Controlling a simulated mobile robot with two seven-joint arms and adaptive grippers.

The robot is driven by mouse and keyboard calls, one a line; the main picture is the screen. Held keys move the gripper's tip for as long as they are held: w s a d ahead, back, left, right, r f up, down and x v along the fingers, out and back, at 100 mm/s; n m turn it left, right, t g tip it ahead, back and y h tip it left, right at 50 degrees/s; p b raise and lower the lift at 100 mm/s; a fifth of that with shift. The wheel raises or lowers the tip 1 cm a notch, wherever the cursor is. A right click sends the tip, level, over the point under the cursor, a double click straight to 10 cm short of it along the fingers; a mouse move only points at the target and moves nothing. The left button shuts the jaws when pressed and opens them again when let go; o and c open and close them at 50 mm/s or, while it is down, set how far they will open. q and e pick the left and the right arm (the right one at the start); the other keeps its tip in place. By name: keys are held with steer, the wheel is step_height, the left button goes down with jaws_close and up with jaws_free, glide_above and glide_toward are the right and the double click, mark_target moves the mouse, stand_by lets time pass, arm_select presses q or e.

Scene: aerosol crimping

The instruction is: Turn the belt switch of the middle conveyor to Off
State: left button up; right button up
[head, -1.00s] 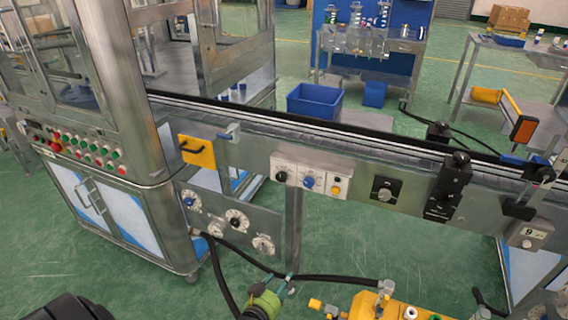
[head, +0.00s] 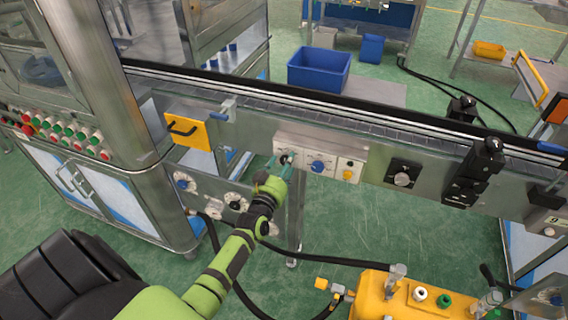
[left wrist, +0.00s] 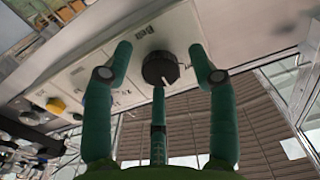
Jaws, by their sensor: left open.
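The belt switch is a black round knob (head: 286,156) at the left end of a pale control panel (head: 318,146) on the conveyor's side. In the left wrist view the knob (left wrist: 160,68) shows a white pointer mark beside the upside-down word "Belt". My left gripper (head: 281,168) is in front of this knob with green fingers open. In the left wrist view two fingers of the gripper (left wrist: 161,50) stand on either side of the knob and a third points at it from below. I see a gap at both sides; contact with the third finger is unclear. My right gripper is out of view.
The same panel has a blue knob (head: 318,166) and a yellow button (head: 347,174) right of the switch. A yellow handle plate (head: 190,132) is to the left. A yellow machine (head: 420,302) with hoses stands below, at the front. A blue bin (head: 319,68) stands behind the conveyor.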

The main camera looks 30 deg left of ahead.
arm_select(q)
steer(key=shift+w, duration=0.1)
steer(key=c, duration=1.1)
steer(key=shift+c, duration=0.2)
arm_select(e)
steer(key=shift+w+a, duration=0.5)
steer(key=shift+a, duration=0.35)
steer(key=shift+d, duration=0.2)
arm_select(q)
steer(key=shift+n, duration=0.3)
steer(key=shift+n+b, duration=0.35)
steer(key=shift+n, duration=4.25)
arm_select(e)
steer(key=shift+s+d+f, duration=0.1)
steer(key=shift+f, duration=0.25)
